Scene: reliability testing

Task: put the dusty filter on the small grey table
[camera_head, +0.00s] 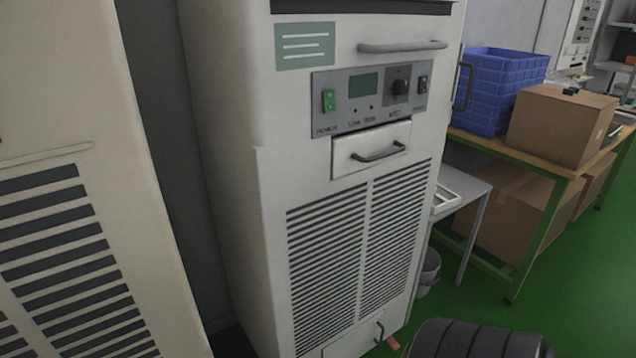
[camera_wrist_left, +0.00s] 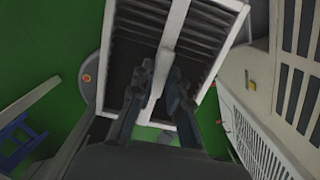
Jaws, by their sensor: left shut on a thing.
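The dusty filter (camera_wrist_left: 174,30) shows in the left wrist view as a white-framed panel with dark slats and a white bar down its middle. My left gripper (camera_wrist_left: 160,76) is shut on that bar, one finger on each side. The filter is tilted in this view and its top edge is cut off. The small grey table (camera_head: 473,188) is in the head view, right of the tall white cabinet, which hides part of it. Neither the filter nor a gripper shows in the head view. My right gripper is out of view.
The white cabinet (camera_head: 235,190) has a control panel, a small drawer (camera_head: 371,148) and a slatted grille. A workbench (camera_head: 560,165) at right holds a blue crate (camera_head: 495,92) and a cardboard box (camera_head: 560,122). A white tray (camera_head: 444,200) is on the grey table. Green floor is clear at lower right.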

